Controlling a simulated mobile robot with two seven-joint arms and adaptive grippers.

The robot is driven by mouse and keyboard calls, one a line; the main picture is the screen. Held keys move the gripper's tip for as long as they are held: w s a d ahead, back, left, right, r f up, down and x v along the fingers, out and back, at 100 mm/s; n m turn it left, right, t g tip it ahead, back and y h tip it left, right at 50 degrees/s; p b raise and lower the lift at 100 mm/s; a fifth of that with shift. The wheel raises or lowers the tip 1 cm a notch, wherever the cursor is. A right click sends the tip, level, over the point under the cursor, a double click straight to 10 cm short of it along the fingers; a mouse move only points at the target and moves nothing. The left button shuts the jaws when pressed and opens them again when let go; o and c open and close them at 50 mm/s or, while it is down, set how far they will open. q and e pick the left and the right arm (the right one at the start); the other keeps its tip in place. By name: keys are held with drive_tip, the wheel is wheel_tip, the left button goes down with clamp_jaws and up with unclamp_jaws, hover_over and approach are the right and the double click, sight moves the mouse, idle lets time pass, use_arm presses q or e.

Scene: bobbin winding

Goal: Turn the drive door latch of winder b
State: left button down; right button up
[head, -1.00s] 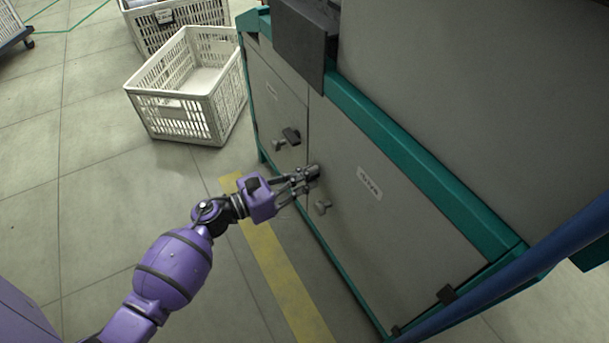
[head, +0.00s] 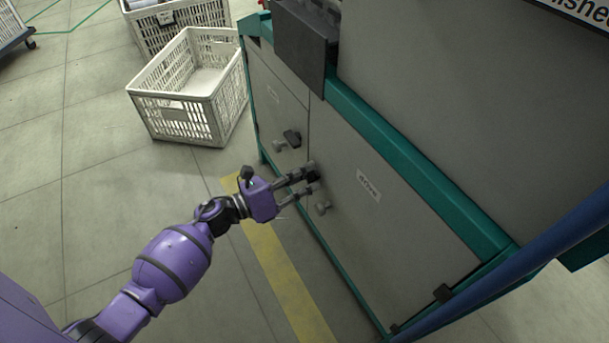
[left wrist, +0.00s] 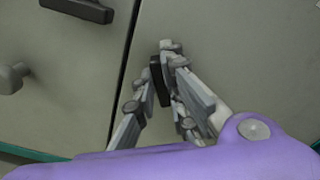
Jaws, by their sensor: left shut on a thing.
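The winder (head: 430,90) is a grey cabinet with a teal frame. Its wide right-hand door (head: 400,240) carries a small white label and a grey knob (head: 323,208). The black latch (head: 313,176) sits at that door's left edge, by the seam; it also shows in the left wrist view (left wrist: 159,80), standing nearly upright along the seam. My left gripper (head: 307,182) is shut on this latch, its fingers on either side and partly hiding it. The door lies flush with the cabinet front. My right gripper is not in view.
A narrower door (head: 275,105) to the left has its own black latch (head: 292,138) and a knob (head: 280,146). White crates (head: 190,118) stand on the floor behind left. A blue bar (head: 540,250) crosses the lower right. Floor left of the yellow stripe (head: 275,265) is clear.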

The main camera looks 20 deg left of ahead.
use_arm(q)
drive_tip(key=n+p, duration=0.1)
drive_tip(key=n, duration=0.2)
drive_tip(key=shift+n, duration=0.4)
drive_tip(key=n+p, duration=0.1)
drive_tip(key=n, duration=0.3)
drive_tip(key=n+p, duration=0.1)
drive_tip(key=n, duration=0.2)
drive_tip(key=shift+w+a+f+n, duration=0.1)
drive_tip(key=shift+f+n, duration=0.1)
drive_tip(key=shift+n, duration=0.2)
drive_tip(key=c, duration=1.8)
unclamp_jaws()
